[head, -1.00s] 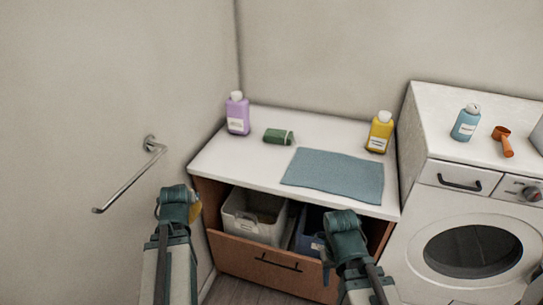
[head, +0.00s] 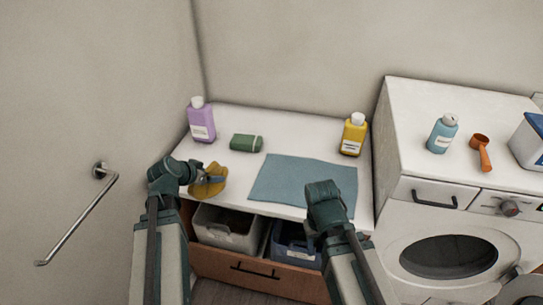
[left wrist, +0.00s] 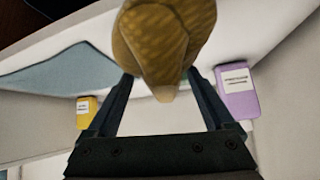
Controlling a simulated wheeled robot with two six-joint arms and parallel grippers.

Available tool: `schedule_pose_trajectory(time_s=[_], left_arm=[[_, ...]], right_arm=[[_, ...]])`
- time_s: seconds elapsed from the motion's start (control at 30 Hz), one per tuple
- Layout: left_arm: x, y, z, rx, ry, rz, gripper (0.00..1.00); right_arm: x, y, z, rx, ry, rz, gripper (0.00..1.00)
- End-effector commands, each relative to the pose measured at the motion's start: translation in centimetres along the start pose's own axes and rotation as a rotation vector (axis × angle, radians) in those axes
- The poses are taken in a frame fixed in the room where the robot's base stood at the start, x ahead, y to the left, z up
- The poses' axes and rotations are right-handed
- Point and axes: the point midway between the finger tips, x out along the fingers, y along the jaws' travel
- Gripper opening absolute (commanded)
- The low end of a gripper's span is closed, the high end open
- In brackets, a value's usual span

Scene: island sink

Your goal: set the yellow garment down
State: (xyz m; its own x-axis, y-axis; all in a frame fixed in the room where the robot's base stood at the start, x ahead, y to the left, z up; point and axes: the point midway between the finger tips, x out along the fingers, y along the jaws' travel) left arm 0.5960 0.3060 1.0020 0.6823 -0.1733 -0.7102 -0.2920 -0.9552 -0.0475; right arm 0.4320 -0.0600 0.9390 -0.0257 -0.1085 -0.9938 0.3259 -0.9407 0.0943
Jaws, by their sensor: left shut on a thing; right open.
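The yellow garment (head: 207,183) is a crumpled bundle at the left front of the white counter in the head view. My left gripper (head: 205,179) is shut on it. In the left wrist view the garment (left wrist: 165,40) sits between the two fingers (left wrist: 160,88) and hides their tips. I cannot tell whether the garment touches the counter. My right gripper (head: 314,235) is open and empty, in front of the counter near the blue cloth's front edge; its fingertips are hard to make out.
The white counter (head: 225,170) holds a purple bottle (head: 201,121), a green rolled item (head: 246,143), a blue cloth (head: 300,180) and a yellow bottle (head: 353,135). Below, an open drawer holds a pale bin (head: 225,236) and a blue bin (head: 296,256). A washer (head: 450,220) stands right.

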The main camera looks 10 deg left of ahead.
Motion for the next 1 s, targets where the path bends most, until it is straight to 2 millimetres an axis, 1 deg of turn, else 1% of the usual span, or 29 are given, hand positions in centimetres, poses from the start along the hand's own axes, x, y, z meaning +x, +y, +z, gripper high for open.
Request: schedule_pose_trajectory(time_s=[0.07, 0.1, 0.3, 0.37, 0.47, 0.6, 0.8, 0.9, 1.0], left_arm=[[0.0, 0.3, -0.3, 0.016, 0.003, 0.015, 0.28], [0.0, 0.4, -0.4, 0.02, 0.003, 0.019, 0.16], [0.1, 0.4, -0.3, 0.022, 0.003, 0.02, 0.16], [0.2, 0.1, -0.4, 0.021, 0.003, 0.02, 0.16], [0.9, -1.4, -0.7, 0.021, 0.003, 0.019, 0.16], [2.3, -4.8, -1.4, 0.019, 0.003, 0.018, 0.16], [4.1, -9.4, -2.2, 0.02, 0.003, 0.019, 0.15], [4.8, -11.2, -2.6, 0.019, 0.003, 0.018, 0.15], [5.2, -12.4, -2.8, 0.02, 0.003, 0.019, 0.15]], right_arm=[[-0.2, 0.0, 0.1, 0.0, 0.0, 0.0, 0.5], [-0.2, 0.0, 0.1, 0.0, 0.0, 0.0, 0.5], [-0.1, 0.0, 0.0, 0.0, 0.0, 0.0, 0.5], [-0.1, 0.0, 0.0, 0.0, 0.0, 0.0, 0.5], [0.1, 0.0, 0.0, 0.0, 0.0, 0.0, 0.5], [0.5, -0.1, 0.0, 0.0, 0.0, 0.0, 0.5], [0.9, -0.1, 0.0, 0.0, 0.0, 0.0, 0.5], [1.1, -0.1, 0.0, 0.0, 0.0, 0.0, 0.5], [1.2, -0.1, -0.1, 0.0, 0.0, 0.0, 0.5]])
